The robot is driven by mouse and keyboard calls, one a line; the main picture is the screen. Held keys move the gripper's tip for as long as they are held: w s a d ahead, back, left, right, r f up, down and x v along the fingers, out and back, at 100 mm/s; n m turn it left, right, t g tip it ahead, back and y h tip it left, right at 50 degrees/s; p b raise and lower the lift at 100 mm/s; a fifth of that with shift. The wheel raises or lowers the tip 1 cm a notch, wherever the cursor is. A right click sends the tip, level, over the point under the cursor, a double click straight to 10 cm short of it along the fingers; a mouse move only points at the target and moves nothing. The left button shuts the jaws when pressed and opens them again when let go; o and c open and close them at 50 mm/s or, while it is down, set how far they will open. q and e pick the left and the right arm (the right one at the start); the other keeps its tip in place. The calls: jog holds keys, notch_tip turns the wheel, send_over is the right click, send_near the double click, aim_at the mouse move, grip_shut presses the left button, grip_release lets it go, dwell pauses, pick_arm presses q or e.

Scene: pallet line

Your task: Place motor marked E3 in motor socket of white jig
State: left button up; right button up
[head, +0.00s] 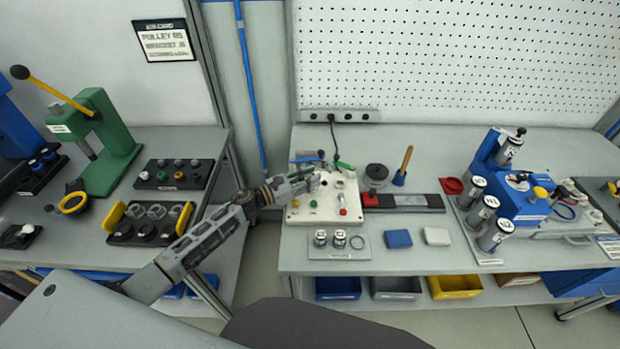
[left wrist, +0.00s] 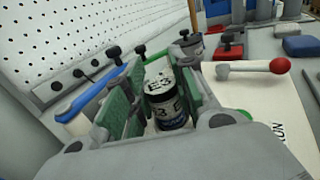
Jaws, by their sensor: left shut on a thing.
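My left gripper (head: 308,178) is over the back left part of the white jig (head: 325,213), a flat white block with small coloured knobs. In the left wrist view my gripper (left wrist: 150,108) is shut on the motor marked E3 (left wrist: 168,110), a dark cylinder with a pale top, held between green pads. The jig's white top (left wrist: 262,95) also shows there, with a red-knobbed lever (left wrist: 255,67) and part of a printed word. The motor's lower end and the socket are hidden, so I cannot tell whether they touch. My right gripper is not in view.
A blue-handled part (head: 307,158) stands close behind my gripper. A red block (head: 371,199) and dark strip (head: 410,202) lie right of the jig. A tray (head: 339,253) with two small cylinders is in front. Several motors stand near a blue fixture (head: 522,205) at right.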

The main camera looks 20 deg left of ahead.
pick_arm(q)
jog(key=o, duration=1)
jog(key=shift+o, duration=0.3)
jog(key=shift+r, duration=0.2)
jog(key=shift+v, duration=1.25)
jog(key=b+v, duration=0.2)
jog(key=v, duration=0.7)
jog(key=shift+s, duration=0.15)
jog(key=shift+a, duration=0.15)
